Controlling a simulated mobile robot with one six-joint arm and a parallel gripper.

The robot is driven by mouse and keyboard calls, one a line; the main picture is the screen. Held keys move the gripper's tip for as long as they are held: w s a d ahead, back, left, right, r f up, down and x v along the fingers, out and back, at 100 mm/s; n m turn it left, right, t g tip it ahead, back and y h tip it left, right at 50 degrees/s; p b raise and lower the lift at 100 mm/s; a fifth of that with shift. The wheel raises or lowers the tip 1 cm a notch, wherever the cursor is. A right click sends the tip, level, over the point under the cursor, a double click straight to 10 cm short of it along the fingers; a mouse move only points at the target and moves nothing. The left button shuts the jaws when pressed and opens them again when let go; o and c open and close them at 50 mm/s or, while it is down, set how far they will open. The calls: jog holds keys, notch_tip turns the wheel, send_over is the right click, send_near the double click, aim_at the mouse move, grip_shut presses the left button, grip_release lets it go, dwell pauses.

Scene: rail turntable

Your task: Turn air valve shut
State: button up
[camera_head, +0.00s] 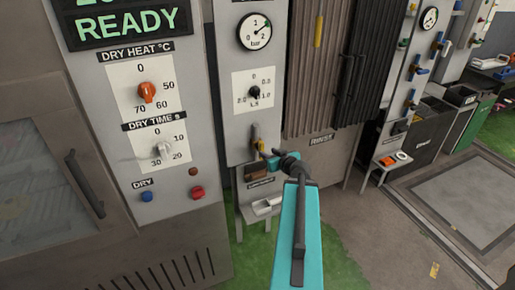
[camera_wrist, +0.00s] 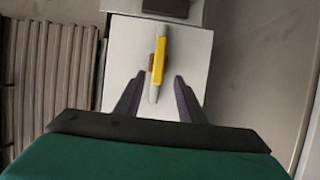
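A valve with a yellow lever handle (camera_head: 256,141) sits low on the narrow grey panel, below the bar gauge and the small dial. In the wrist view the yellow lever (camera_wrist: 159,61) stands close to upright, roughly in line with the pale pipe piece below it. My gripper (camera_head: 266,156) is at the panel, right beside the valve. In the wrist view my gripper (camera_wrist: 158,80) is open, with one dark finger on each side of the lever's lower part. Gaps show on both sides, so it does not appear to grip it.
The bar gauge (camera_head: 255,32) and small dial (camera_head: 254,92) are above the valve. A white tray (camera_head: 266,206) is below. The dryer panel with an orange knob (camera_head: 147,92) stands left. Ribbed dark panels (camera_head: 362,60) stand right. Open floor lies at the lower right.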

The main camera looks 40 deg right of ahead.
aim_at(257, 147)
jog(key=shift+w+d+f+b, duration=0.2)
jog(key=shift+f+b, duration=0.1)
jog(key=shift+b, duration=0.75)
jog(key=b+x, duration=0.2)
jog(key=b, duration=0.7)
jog(key=shift+w, duration=0.1)
jog(key=p+x, duration=0.1)
jog(key=x, duration=0.3)
jog(key=shift+d+r, duration=0.15)
jog(key=shift+p+x, duration=0.65)
jog(key=shift+x, duration=2.85)
jog(key=c, duration=0.8)
jog(key=shift+a, duration=0.3)
jog(key=shift+c, duration=0.2)
jog(key=shift+d, duration=0.1)
